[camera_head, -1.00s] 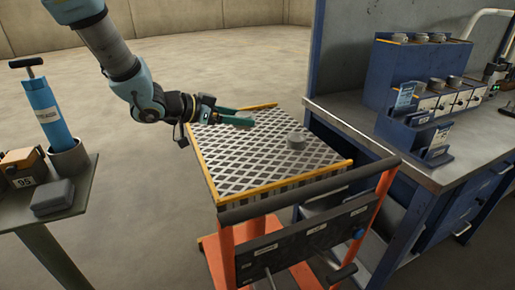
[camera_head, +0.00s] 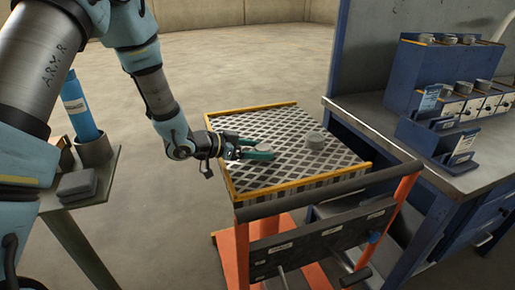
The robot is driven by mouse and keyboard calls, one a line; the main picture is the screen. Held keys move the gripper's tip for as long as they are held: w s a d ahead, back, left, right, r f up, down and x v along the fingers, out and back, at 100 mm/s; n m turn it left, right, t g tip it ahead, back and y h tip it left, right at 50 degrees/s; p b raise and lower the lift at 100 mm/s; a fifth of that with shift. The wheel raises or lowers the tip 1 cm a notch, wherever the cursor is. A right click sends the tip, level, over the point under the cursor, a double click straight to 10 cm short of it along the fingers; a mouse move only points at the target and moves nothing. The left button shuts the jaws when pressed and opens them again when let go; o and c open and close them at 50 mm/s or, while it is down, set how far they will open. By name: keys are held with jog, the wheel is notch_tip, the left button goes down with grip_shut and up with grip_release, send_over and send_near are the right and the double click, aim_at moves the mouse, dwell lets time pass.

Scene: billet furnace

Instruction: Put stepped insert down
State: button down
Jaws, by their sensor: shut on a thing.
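My gripper (camera_head: 252,148) is over the left part of the patterned top of the orange cart (camera_head: 233,194). Its green fingers are shut on a small grey piece, the stepped insert (camera_head: 248,142), which shows only in part between them. The fingers are low over the cart top. I cannot tell whether the insert touches it. A separate grey round piece (camera_head: 315,139) stands upright on the cart top to the right of my gripper, apart from it.
The cart top has yellow rails at its edges and a dark handle bar (camera_head: 330,190) in front. A workbench (camera_head: 390,125) with a blue rack (camera_head: 440,72) stands to the right. A small table (camera_head: 105,185) with a blue cylinder (camera_head: 77,105) is at the left. The cart's middle is free.

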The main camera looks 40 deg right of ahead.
grip_release()
dwell(0.3)
jog(key=b+v, duration=0.2)
jog(key=v, duration=1)
